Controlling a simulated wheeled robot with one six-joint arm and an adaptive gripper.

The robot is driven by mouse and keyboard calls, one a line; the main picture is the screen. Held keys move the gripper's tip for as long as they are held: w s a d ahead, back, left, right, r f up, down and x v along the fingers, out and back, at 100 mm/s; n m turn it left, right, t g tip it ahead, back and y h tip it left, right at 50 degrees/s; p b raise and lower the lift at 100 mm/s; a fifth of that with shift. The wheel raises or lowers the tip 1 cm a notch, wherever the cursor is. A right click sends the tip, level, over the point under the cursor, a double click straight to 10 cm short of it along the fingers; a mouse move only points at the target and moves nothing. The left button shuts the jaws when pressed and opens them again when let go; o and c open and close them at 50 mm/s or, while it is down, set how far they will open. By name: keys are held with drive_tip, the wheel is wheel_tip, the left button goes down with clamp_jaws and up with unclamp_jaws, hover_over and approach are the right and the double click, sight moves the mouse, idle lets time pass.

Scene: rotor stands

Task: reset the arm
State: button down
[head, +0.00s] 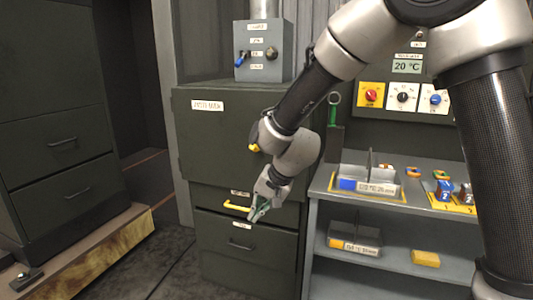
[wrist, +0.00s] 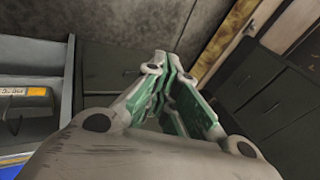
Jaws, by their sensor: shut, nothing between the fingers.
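My arm reaches down across the middle of the head view. My gripper (head: 258,212) hangs in front of the dark cabinet (head: 215,145), close to the right end of a yellow drawer handle (head: 236,207). I cannot tell whether it touches the handle or the cabinet. In the wrist view my gripper (wrist: 168,68) shows its green-padded fingers drawn together, with nothing held between them.
A grey shelf (head: 400,209) with bins and small parts stands right of the cabinet. A grey control box (head: 264,50) sits on the cabinet. A low wooden-edged platform (head: 100,250) and dark drawers (head: 60,145) are at left. Floor (head: 170,270) between is clear.

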drive_tip(key=s+d+r+n+h, duration=0.1)
drive_tip(key=s+d+r, duration=0.4)
drive_tip(key=d, duration=0.8)
drive_tip(key=s+d+r+n+h, duration=0.1)
drive_tip(key=s+d+r, duration=0.4)
drive_tip(key=s+d, duration=0.5)
drive_tip(key=s+d+r+t+h, duration=0.1)
drive_tip(key=s+d+r+h, duration=0.2)
drive_tip(key=d, duration=1.3)
drive_tip(key=s+r, duration=0.2)
drive_tip(key=s, duration=0.3)
drive_tip(key=shift+r+n, duration=0.3)
drive_tip(key=shift+n, duration=0.1)
drive_tip(key=c, duration=2.2)
unclamp_jaws()
drive_tip(key=shift+w, duration=0.1)
